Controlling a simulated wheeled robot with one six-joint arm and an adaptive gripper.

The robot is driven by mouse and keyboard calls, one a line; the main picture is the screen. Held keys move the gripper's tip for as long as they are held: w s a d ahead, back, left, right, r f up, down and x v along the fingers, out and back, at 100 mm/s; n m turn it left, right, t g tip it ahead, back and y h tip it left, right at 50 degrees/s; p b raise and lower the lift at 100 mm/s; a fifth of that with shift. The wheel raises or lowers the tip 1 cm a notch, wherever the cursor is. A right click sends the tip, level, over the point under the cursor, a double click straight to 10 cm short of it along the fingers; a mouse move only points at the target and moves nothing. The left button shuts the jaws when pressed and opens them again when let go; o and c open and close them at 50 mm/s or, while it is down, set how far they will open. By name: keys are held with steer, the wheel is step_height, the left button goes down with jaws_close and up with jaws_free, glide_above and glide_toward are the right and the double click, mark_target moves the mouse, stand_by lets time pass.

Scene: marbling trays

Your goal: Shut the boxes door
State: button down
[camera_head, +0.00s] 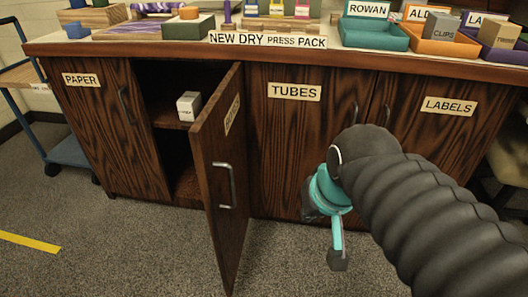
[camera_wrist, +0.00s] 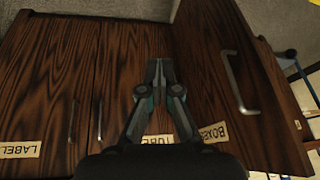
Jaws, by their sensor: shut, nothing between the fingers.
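The boxes door (camera_head: 217,170) is dark wood and stands wide open, swung out toward me from its hinge side by the tubes door (camera_head: 280,150). Its metal handle (camera_head: 226,186) and label face right in the head view. In the wrist view, the boxes door (camera_wrist: 230,80) fills the right side, with its handle (camera_wrist: 240,85) showing. My gripper (camera_wrist: 160,65) is shut and empty, left of that door in the wrist view. In the head view, my gripper is right of the boxes door, low before the tubes door, partly hidden by my arm.
The open compartment holds a small white box (camera_head: 188,105) on its shelf (camera_head: 172,118). The paper door (camera_head: 105,130) and labels door (camera_head: 435,130) are shut. Trays stand on the counter (camera_head: 180,50) above. A blue cart (camera_head: 75,150) stands at the left. The carpet in front is clear.

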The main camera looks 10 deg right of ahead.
steer(key=w+r+m+g+y+b, duration=0.1)
steer(key=w+r+m+g+y, duration=0.3)
steer(key=w+m, duration=0.4)
steer(key=w+r+m+g+y, duration=0.3)
steer(key=w+r+m+y, duration=0.2)
steer(key=w, duration=0.5)
steer(key=a+r+b+x, duration=0.1)
steer(key=b+x, duration=0.1)
steer(key=x, duration=1)
steer(key=shift+s+a+r+m, duration=0.25)
steer(key=shift+s+m, duration=0.05)
steer(key=shift+s, duration=0.05)
